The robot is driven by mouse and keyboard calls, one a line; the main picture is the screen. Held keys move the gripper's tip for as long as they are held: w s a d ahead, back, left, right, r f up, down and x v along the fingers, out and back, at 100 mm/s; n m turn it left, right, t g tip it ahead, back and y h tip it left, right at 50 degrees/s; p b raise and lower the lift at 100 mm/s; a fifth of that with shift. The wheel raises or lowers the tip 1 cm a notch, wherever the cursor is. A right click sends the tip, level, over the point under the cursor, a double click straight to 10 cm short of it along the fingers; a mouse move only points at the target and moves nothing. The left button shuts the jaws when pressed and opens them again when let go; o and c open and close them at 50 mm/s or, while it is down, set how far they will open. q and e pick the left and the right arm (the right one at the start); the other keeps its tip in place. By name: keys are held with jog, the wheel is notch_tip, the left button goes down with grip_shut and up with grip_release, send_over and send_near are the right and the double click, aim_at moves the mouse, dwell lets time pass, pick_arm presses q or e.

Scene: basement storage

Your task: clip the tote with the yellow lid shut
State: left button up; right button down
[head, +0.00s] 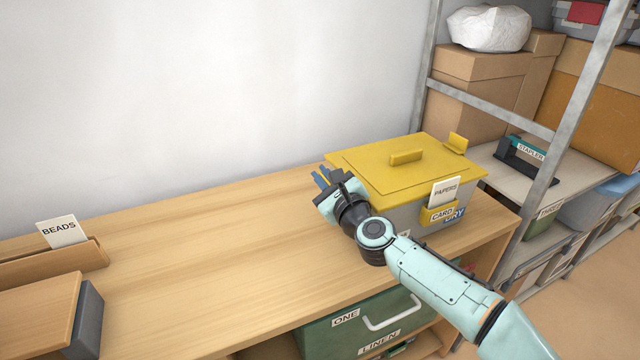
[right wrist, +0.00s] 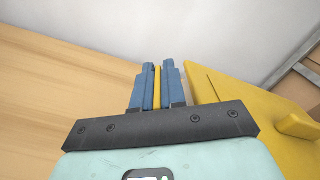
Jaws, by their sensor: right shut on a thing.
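The grey tote (head: 405,216) stands on the wooden bench with its yellow lid (head: 385,170) on top; the lid also shows in the right wrist view (right wrist: 235,105). A yellow clip (head: 457,143) stands up at the lid's right end. My right gripper (head: 322,178) is at the tote's left end. In the right wrist view its blue fingers (right wrist: 157,85) are shut on a thin yellow piece (right wrist: 157,88), which looks like the left clip. Most of that piece is hidden by the fingers. My left gripper is not in view.
A card holder (head: 440,213) with a "PAPERS" card is on the tote's front. The bench top (head: 200,255) is clear left of the tote, up to a wooden box with a "BEADS" card (head: 62,232). A metal shelf post (head: 575,110) stands to the right.

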jog(key=shift+w+d+r, duration=0.15)
jog(key=shift+d+r, duration=0.15)
jog(key=shift+d, duration=0.05)
dwell(0.3)
jog(key=c, duration=1.3)
grip_release()
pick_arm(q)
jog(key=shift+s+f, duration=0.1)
